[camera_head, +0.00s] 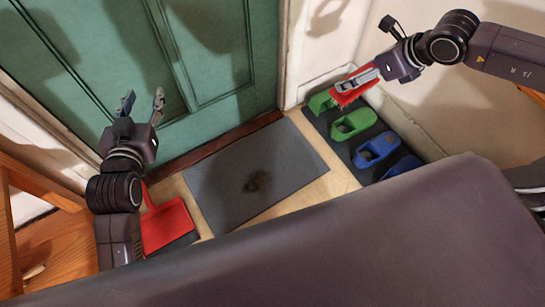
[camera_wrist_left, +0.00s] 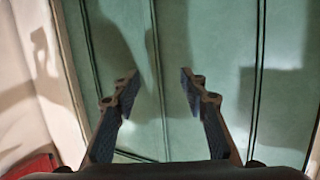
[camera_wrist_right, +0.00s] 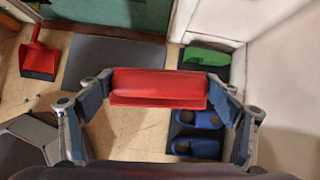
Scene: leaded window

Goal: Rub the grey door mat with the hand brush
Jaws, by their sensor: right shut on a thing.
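The grey door mat (camera_head: 225,185) lies on the tiled floor before the green door, with a dark smudge (camera_head: 257,182) right of its middle. It also shows in the right wrist view (camera_wrist_right: 110,58). My right gripper (camera_head: 358,80) is shut on the red hand brush (camera_wrist_right: 158,85), held above the shoes, right of the mat and apart from it. In the head view the brush (camera_head: 345,92) is partly hidden by the fingers; its bristles cannot be made out. My left gripper (camera_head: 143,102) is open and empty in front of the door, also in the left wrist view (camera_wrist_left: 160,85).
A red dustpan (camera_head: 167,225) lies on the floor left of the mat. A dark shoe tray (camera_head: 398,155) at the right holds green shoes (camera_head: 353,124) and blue shoes (camera_head: 377,149). The green door (camera_head: 205,60) stands behind the mat. Wooden furniture (camera_head: 45,250) is at the left.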

